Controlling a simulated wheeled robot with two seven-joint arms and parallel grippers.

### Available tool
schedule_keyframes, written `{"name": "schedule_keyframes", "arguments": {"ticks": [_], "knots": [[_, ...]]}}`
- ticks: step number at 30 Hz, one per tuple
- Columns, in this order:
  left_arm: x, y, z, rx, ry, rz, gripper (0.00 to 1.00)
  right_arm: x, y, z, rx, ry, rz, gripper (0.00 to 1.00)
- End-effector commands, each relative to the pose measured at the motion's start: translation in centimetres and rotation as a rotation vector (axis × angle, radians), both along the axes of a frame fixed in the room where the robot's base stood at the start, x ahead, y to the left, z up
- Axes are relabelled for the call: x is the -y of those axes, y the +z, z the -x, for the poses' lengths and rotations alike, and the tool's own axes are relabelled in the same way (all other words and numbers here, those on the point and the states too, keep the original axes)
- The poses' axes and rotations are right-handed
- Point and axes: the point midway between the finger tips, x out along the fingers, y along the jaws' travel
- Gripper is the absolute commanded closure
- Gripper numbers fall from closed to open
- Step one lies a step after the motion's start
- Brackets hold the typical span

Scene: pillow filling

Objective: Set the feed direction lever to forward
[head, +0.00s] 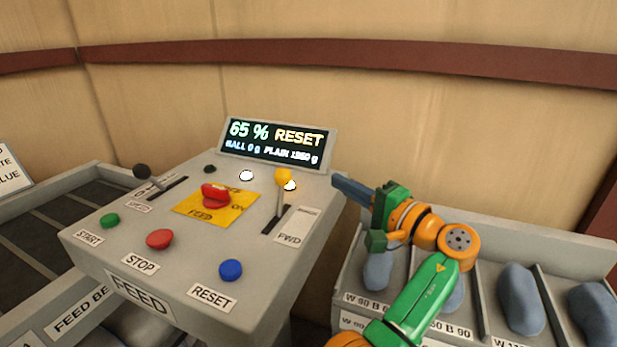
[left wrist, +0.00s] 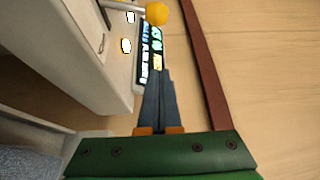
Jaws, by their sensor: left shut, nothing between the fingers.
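The feed direction lever (head: 283,177) has a yellow knob on a pale rod. It stands in a dark slot at the right side of the control box (head: 185,295), beside a label reading FWD (head: 289,238). The rod rises near the middle to far part of the slot; its exact setting is hard to tell. The yellow knob (left wrist: 157,13) also shows at the top of the left wrist view, beyond the fingertips. My left gripper (head: 338,183) is shut and empty, right of the lever and apart from it. Its closed fingers (left wrist: 162,75) point towards the knob. My right gripper is out of view.
A display (head: 275,141) reading 65 % RESET stands at the back of the box. A black-knobbed lever (head: 142,171), red switch (head: 214,193) and several buttons share the panel. A bin (head: 590,246) with grey-blue items stands at right, below my left arm.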

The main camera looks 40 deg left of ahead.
Motion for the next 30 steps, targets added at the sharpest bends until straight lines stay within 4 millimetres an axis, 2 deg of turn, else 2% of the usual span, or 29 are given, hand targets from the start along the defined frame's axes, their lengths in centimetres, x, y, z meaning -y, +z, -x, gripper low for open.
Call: {"name": "schedule_keyframes", "arguments": {"ticks": [14,22,30], "knots": [[-9.5,0.6,-1.6,-0.002,0.004,0.0,1.0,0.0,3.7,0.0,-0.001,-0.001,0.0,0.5],[-8.9,0.3,1.7,-0.001,0.0,0.002,1.0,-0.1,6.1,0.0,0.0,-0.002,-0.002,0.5],[-8.8,0.0,2.3,0.0,0.001,0.001,1.0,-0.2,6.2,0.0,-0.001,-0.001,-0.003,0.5]]}}
